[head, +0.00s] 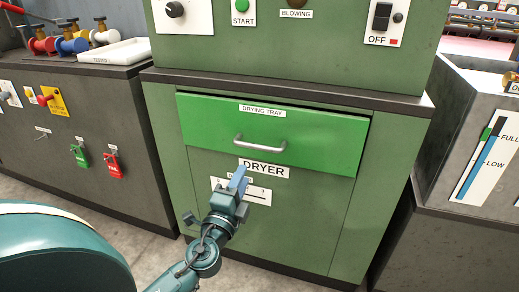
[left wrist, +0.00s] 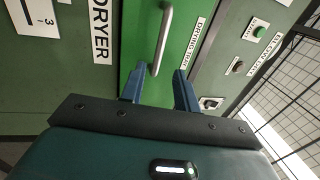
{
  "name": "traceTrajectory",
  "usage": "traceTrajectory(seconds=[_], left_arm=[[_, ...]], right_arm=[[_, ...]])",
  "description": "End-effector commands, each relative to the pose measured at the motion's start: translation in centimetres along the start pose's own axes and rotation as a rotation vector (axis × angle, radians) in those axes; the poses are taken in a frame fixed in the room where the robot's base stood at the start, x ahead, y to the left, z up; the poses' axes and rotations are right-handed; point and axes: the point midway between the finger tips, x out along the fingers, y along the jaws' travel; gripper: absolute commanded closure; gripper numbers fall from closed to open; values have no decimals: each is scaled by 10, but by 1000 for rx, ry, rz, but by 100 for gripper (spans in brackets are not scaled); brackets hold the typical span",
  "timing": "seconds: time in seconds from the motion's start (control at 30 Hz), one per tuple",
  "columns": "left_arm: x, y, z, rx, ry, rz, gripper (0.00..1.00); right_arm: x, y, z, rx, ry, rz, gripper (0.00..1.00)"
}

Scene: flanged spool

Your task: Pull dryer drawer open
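The dryer drawer (head: 310,135) is a bright green front labelled "DRYING TRAY", with a grey bar handle (head: 260,146) across its middle. It looks closed or nearly so; a thin dark gap runs along its top and right edges. My left gripper (head: 239,175) is below and slightly left of the handle in the head view, in front of the "DRYER" label. In the left wrist view its two blue fingers (left wrist: 160,88) are spread apart with nothing between them. The handle (left wrist: 162,40) lies ahead of the fingertips, apparently not touched. My right gripper is not in view.
The green dryer cabinet (head: 390,190) has a dark ledge above the drawer and a control panel with a knob, START button and OFF switch (head: 382,17). A grey cabinet (head: 90,130) with valves and a white tray (head: 115,51) stands left. Another grey unit (head: 465,180) stands right.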

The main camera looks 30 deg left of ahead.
Motion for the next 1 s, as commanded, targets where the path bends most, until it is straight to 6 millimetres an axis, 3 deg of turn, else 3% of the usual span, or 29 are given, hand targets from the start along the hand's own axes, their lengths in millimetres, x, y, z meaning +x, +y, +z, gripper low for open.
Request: traceTrajectory(seconds=[0.5, 0.7, 1.0], left_arm=[[100, -2, 0, -1, -1, -1, 68], [118, -1, 0, -2, 0, 1, 68], [120, 0, 0, -2, 0, 2, 68]], right_arm=[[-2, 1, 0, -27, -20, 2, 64], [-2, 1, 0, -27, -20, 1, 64], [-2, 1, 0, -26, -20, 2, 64]])
